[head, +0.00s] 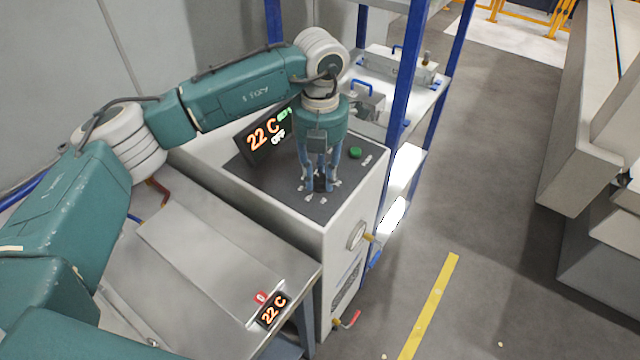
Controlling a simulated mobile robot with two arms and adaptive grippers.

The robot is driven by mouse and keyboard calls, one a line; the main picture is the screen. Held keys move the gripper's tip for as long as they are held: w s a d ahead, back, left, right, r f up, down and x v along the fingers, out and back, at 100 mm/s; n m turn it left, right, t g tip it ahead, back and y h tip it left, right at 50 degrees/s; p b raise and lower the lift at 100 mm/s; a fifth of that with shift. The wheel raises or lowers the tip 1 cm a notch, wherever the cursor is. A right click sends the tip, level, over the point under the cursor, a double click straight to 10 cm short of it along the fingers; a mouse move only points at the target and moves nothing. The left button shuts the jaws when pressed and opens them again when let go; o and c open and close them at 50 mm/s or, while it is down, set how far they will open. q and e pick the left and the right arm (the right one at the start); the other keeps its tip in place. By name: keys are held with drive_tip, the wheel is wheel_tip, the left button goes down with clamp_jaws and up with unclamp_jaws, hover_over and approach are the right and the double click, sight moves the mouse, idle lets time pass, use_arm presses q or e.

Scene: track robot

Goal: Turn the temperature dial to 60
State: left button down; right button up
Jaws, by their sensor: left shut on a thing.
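The temperature dial (321,184) is a small dark knob on the dark top panel of the machine (275,175), with light marks around it. My left gripper (320,182) points straight down over it and is shut on it; its fingers hide part of the knob. The setting that the dial points to cannot be read. A tilted display (265,136) behind the gripper reads "22 C" in orange, with smaller green and white text, the white reading "OFF". My right gripper is not in view.
A green button (355,152) sits right of the dial. A second small display (273,309) reads "22 C" by a red switch (261,297) on the metal bench (200,260). A blue-framed shelf (402,75) stands behind the machine.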

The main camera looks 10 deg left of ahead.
sight(320, 176)
use_arm(q)
drive_tip(key=m+b, duration=0.2)
drive_tip(key=m, duration=0.1)
drive_tip(key=shift+w, duration=0.2)
drive_tip(key=shift+r+m+b, duration=0.2)
drive_tip(key=shift+m+b, duration=0.65)
drive_tip(key=shift+m, duration=0.45)
drive_tip(key=c, duration=1.5)
unclamp_jaws()
drive_tip(key=shift+o, duration=0.3)
drive_tip(key=shift+s, duration=0.1)
wheel_tip(320, 176, up, 12)
